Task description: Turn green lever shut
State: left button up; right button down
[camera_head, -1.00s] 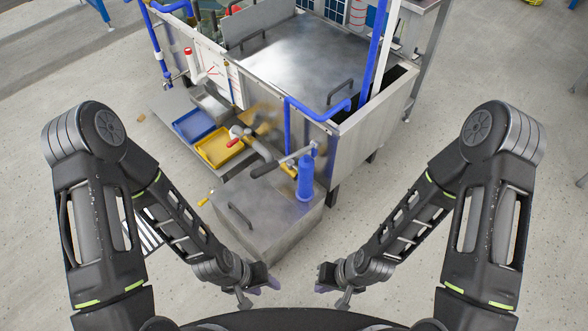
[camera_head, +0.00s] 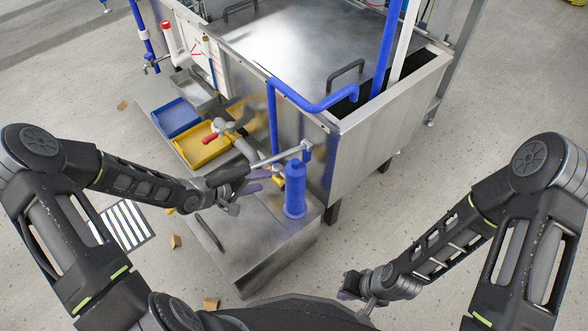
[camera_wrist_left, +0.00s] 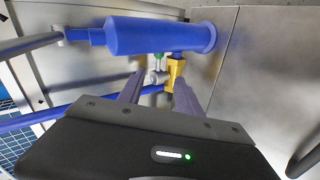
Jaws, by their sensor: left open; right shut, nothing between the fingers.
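A small green part (camera_wrist_left: 158,55), likely the green lever, shows in the left wrist view just below the blue cylinder (camera_wrist_left: 160,36), beside a silver knob and a yellow fitting (camera_wrist_left: 175,76). Most of it is hidden, so its angle is unclear. I cannot make it out in the head view. My left gripper (camera_head: 268,181) is open by the tank's front, left of the blue cylinder (camera_head: 295,190). In the left wrist view its two fingers (camera_wrist_left: 158,97) point towards the fittings, with nothing visible held between them. My right gripper (camera_head: 352,288) is shut and empty, low over the floor.
A steel tank (camera_head: 375,120) stands behind, with blue pipes (camera_head: 330,103) on its front. A low steel box (camera_head: 262,238) with a handle sits below. Yellow (camera_head: 203,148) and blue (camera_head: 176,118) trays are at the left. Floor at the right is clear.

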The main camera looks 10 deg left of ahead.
aim_at(283, 177)
pick_arm(q)
jog(key=shift+d+r+n, duration=0.15)
jog(key=shift+d+n, duration=0.05)
jog(key=shift+n, duration=0.6)
jog(key=b+x, duration=0.3)
jog(key=x, duration=0.3)
jog(key=shift+d+f, duration=0.25)
jog(key=shift+w+d+f, duration=0.3)
jog(key=shift+w+d, duration=0.05)
jog(key=shift+w, duration=0.15)
jog(key=shift+c, duration=0.4)
grip_shut()
